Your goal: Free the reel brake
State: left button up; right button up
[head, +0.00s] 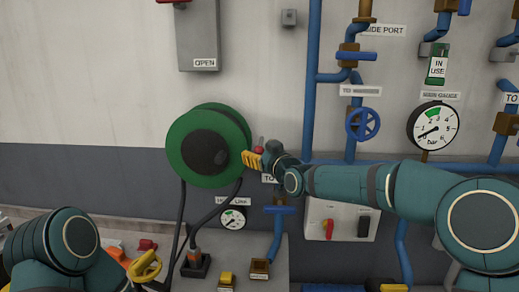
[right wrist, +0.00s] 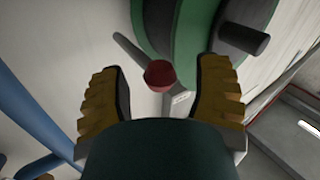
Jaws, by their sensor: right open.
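The green hose reel (head: 190,127) with its dark hub is mounted on the wall, left of centre in the head view. A red-knobbed brake lever (head: 259,149) sticks out at the reel's right edge. My right gripper (head: 251,160) is at that edge, its fingers partly covering the lever. In the right wrist view, the red knob (right wrist: 160,76) lies between the open, yellow-padded fingers, with a visible gap on each side. A grey arm runs from it towards the reel (right wrist: 190,25). My left gripper (head: 146,268) is low at the left, away from the reel; its jaw opening is unclear.
Blue pipes (head: 312,80) with a blue handwheel (head: 363,124) stand right of the reel. A grey box (head: 198,35) marked OPEN hangs above it. Black hoses (head: 180,225) hang below, near a small gauge (head: 232,218). A switch box (head: 341,222) sits below my right forearm.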

jog(key=shift+w+a, duration=0.1)
jog(key=shift+w, duration=0.15)
grip_shut()
pick_arm(q)
jog(key=shift+f, duration=0.1)
notch_tip(320, 180, down, 16)
jog(key=s+b, duration=0.1)
jog(key=b, duration=1.5)
jog(key=shift+d+f, duration=0.2)
pick_arm(e)
notch_tip(320, 180, down, 7)
jog(key=w+n+t+y, duration=0.2)
jog(key=shift+f+n+t, duration=0.2)
jog(key=shift+n+t, duration=0.1)
jog(key=shift+n, duration=0.1)
pick_arm(q)
jog(key=shift+s, duration=0.1)
pick_arm(e)
jog(key=shift+w+f, duration=0.1)
jog(key=shift+w, duration=0.05)
